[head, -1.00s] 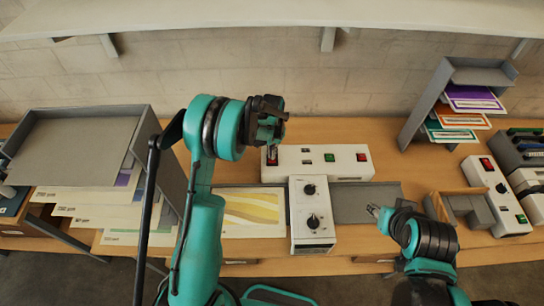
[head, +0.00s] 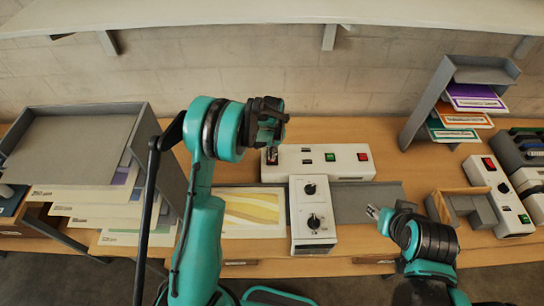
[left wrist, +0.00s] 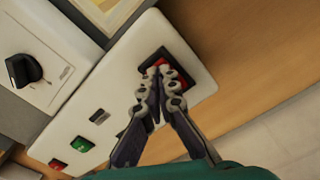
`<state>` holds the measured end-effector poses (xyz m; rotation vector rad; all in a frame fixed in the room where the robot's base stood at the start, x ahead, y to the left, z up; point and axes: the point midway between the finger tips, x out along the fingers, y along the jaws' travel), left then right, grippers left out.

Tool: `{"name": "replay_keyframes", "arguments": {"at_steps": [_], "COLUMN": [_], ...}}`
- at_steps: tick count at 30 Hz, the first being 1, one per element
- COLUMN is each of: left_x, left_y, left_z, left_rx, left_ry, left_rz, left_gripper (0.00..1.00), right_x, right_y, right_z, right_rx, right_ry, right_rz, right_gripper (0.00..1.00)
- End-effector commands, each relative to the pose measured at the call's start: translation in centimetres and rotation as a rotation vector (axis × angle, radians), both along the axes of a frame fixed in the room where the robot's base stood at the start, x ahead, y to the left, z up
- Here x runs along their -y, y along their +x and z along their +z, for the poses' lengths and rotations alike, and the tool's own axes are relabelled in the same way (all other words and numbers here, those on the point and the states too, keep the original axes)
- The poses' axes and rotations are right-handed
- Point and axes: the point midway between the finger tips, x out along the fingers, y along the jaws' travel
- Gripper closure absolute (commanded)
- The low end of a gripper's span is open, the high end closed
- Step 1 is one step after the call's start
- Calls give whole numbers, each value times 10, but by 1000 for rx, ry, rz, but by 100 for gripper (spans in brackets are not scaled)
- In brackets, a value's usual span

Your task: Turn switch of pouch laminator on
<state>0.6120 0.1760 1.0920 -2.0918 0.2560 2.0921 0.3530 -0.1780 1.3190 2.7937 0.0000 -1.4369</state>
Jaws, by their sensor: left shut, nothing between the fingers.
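The pouch laminator (head: 300,172) is a white unit on the wooden table, with two black knobs on its front box. Its red rocker switch (head: 272,156) in a black frame sits at the left end of the rear panel. The switch also shows in the left wrist view (left wrist: 188,84), partly hidden behind my fingers. My left gripper (head: 268,140) is shut and empty, with its fingertips over the switch (left wrist: 160,76). I cannot tell whether they touch it or which way the rocker is tilted. My right gripper (head: 373,212) hangs right of the laminator; its fingers are too small to judge.
A green button (head: 330,157) and a red button (head: 363,156) sit farther right on the panel. A grey paper rack (head: 75,145) stands left, a tray stand (head: 440,100) at the back right. Another white switch box (head: 497,200) is at the right.

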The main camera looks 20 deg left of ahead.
Motion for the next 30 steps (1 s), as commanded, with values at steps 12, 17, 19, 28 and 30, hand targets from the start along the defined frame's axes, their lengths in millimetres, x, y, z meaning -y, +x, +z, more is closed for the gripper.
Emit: {"name": "replay_keyframes", "arguments": {"at_steps": [12,17,19,28,30], "left_x": [0,0,0,0,0], "left_y": [0,0,0,0,0], "left_z": [-7,-5,-2,22,28], "left_rx": [0,0,0,0,0], "left_ry": [0,0,0,0,0], "left_rz": [0,0,0,0,0], "left_gripper": [100,100,100,100,100], "right_x": [0,0,0,0,0], "right_y": [0,0,0,0,0], "right_z": [-7,-6,-4,6,8], "right_rx": [0,0,0,0,0], "right_ry": [0,0,0,0,0], "right_rz": [0,0,0,0,0], "right_gripper": [60,60,60,60,60]}}
